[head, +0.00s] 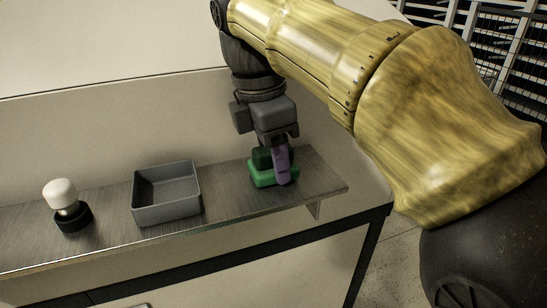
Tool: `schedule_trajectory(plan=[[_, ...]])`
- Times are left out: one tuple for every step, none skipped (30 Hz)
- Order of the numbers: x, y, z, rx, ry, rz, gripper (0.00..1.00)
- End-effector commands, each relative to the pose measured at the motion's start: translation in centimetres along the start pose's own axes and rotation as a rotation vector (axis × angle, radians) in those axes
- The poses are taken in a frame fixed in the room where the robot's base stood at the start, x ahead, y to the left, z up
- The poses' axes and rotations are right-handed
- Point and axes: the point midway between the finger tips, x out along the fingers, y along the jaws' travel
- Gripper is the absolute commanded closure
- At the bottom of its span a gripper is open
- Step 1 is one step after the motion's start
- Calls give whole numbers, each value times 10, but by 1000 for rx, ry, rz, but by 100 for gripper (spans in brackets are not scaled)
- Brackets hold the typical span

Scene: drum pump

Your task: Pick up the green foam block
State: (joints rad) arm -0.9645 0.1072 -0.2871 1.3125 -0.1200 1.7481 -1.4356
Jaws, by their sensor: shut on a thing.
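The green foam block (260,178) is on the grey shelf (227,200), toward its right end. My gripper (273,165) points down over the block with its fingers at the block. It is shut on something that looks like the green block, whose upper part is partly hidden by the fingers. A purple piece (281,164) shows at the front of the gripper. I cannot tell whether the block is clear of the shelf or still resting on it.
A grey open bin (166,212) stands on the shelf left of the block. Further left is a white knob on a black base (69,206). The shelf's right end, beyond the block, is bare.

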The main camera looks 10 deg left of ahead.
Motion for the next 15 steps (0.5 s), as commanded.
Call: schedule_trajectory(plan=[[-4,1,1,2,0,2,73],[-6,1,1,2,0,2,73],[-10,1,2,2,0,2,73],[-14,1,2,3,0,3,73],[-17,1,3,3,0,1,73],[-23,1,4,3,1,3,73],[-28,1,5,3,0,2,73],[-33,2,5,2,0,3,73],[-39,1,6,2,0,3,73],[-44,1,7,3,1,3,73],[-49,1,8,4,1,3,73],[-56,2,9,4,0,2,73],[-61,2,10,3,0,3,73],[-65,1,10,3,0,2,73],[-71,2,11,3,0,3,73]])
